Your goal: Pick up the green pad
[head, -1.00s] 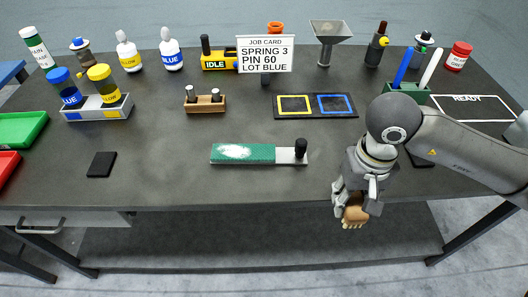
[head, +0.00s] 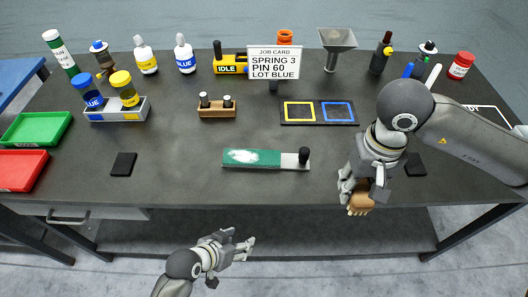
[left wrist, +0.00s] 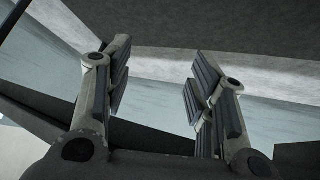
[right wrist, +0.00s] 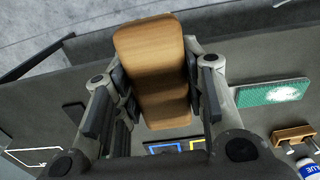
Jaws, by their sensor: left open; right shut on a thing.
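The green pad (head: 240,158) lies at the middle front of the table in the head view, with white fluff on it and a metal strip with a black knob (head: 303,156) at its right end. Its green surface also shows at the right of the right wrist view (right wrist: 262,94). My left gripper (head: 247,247) is open and empty, in front of the table's front edge and apart from the pad. My right gripper (head: 357,192) is shut on a wooden block (right wrist: 155,60) over the front edge, right of the pad.
A black flat piece (head: 123,164) lies left of the pad, another (head: 415,166) by my right arm. Behind stand a wooden pin block (head: 217,112), a tray with yellow and blue squares (head: 318,122) and a job card (head: 273,62). Green (head: 35,126) and red (head: 20,168) trays sit left.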

